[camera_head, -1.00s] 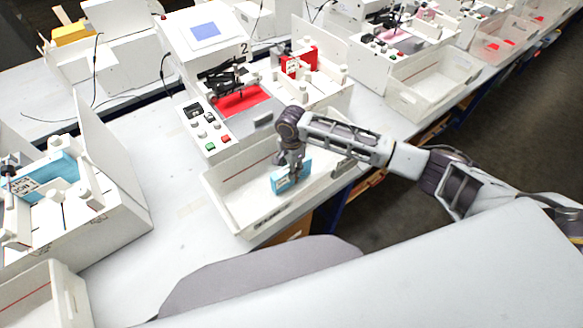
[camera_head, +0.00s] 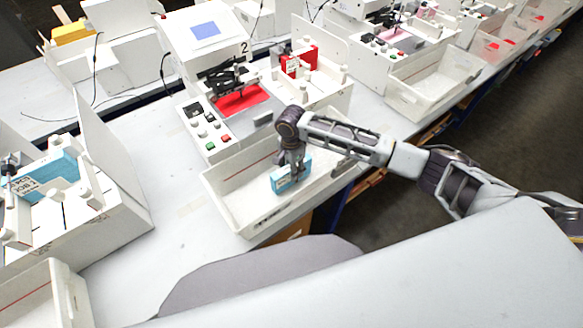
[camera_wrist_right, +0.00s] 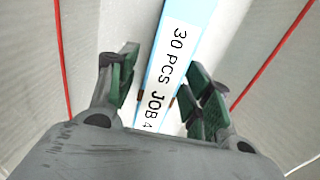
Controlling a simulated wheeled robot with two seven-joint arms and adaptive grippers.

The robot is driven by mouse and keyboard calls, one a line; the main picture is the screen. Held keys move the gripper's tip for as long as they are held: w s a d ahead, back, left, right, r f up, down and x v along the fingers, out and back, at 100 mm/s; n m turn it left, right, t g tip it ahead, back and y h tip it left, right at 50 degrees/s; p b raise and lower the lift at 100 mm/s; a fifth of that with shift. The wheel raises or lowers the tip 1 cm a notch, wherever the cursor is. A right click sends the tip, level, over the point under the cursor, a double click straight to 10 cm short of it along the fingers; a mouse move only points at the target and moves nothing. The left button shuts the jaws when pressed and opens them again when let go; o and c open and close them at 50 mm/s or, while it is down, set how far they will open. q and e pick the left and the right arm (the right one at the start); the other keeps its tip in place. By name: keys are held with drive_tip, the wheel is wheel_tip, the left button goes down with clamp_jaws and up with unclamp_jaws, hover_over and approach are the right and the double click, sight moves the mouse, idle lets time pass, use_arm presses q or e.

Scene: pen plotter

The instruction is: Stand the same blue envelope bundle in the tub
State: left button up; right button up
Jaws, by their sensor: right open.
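The blue envelope bundle (camera_head: 283,180) with a white band stands upright in the white tub (camera_head: 230,205) in the head view. In the right wrist view the bundle (camera_wrist_right: 178,60) runs between my fingers, and its band reads "30 PCS JOB 4". My right gripper (camera_wrist_right: 160,95) is open, with a finger on either side of the bundle and a visible gap on each side. In the head view my right gripper (camera_head: 292,168) reaches down into the tub over the bundle. My left gripper is not in view.
Behind the tub is plotter station 2, with a red sheet (camera_head: 240,100) and a red bundle (camera_head: 299,62). Another station at left holds a blue bundle (camera_head: 48,175). Bare table (camera_head: 165,180) lies left of the tub.

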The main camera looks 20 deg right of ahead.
wheel_tip(320, 180, up, 12)
drive_tip(key=shift+b, duration=0.35)
idle(0.4)
drive_tip(key=shift+s, duration=0.1)
idle(0.5)
